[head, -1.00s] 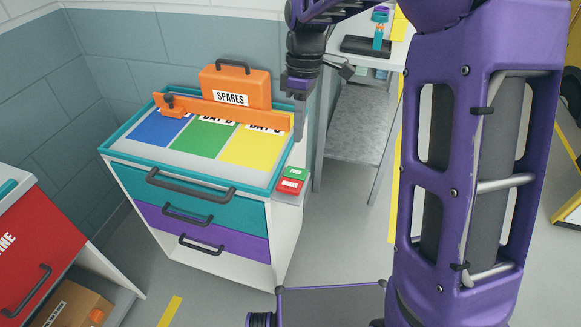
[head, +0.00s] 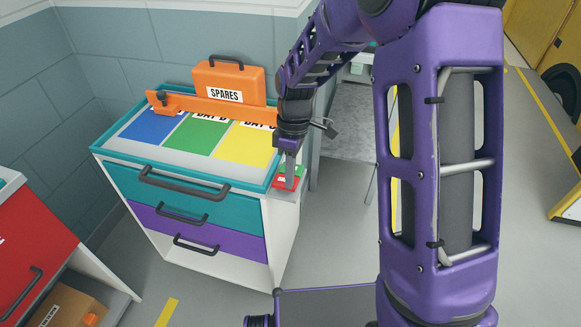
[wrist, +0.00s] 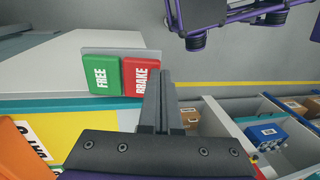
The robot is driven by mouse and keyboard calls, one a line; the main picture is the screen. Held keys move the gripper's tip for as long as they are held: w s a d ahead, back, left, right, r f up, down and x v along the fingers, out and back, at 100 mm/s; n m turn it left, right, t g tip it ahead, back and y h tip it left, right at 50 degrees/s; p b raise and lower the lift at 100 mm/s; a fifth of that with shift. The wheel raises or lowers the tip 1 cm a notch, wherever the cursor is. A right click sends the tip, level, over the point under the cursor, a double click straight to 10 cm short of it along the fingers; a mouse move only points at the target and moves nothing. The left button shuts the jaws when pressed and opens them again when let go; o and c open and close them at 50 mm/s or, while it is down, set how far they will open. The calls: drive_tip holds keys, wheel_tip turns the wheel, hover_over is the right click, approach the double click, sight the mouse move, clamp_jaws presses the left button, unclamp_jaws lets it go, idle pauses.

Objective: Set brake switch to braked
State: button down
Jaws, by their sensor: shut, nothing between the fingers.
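The brake switch is a two-part rocker on the right side ledge of the drawer cart (head: 200,185). In the wrist view its green FREE half (wrist: 107,76) is on the left and its red BRAKE half (wrist: 140,76) on the right, on a grey plate. In the head view the red half (head: 281,184) is nearer and my fingers partly cover the switch. I cannot tell which half is pressed in. My gripper (head: 290,184) is shut and empty, pointing down over the switch. Its fingertips (wrist: 165,74) appear beside the red half's edge; contact is unclear.
An orange bar (head: 220,107) lies across the cart top, with an orange SPARES case (head: 229,83) behind it. Blue, green and yellow panels cover the top. A grey-topped table (head: 350,120) stands behind my arm. A red cabinet (head: 30,265) is at left. Floor right of the cart is clear.

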idle(0.3)
drive_tip(key=shift+s+a+f+t+h+b, duration=0.1)
drive_tip(key=shift+s+f+t+h+b, duration=0.35)
drive_tip(key=shift+b, duration=0.6)
drive_tip(key=shift+s+a+f+t, duration=0.25)
drive_tip(key=shift+s+f, duration=0.2)
drive_tip(key=shift+f, duration=0.2)
drive_tip(key=shift+r, duration=0.1)
wheel_tip(320, 180, up, 14)
drive_tip(key=s+p, duration=0.2)
drive_tip(key=p, duration=0.3)
drive_tip(key=shift+s+a, duration=0.2)
drive_tip(key=shift+a, duration=0.2)
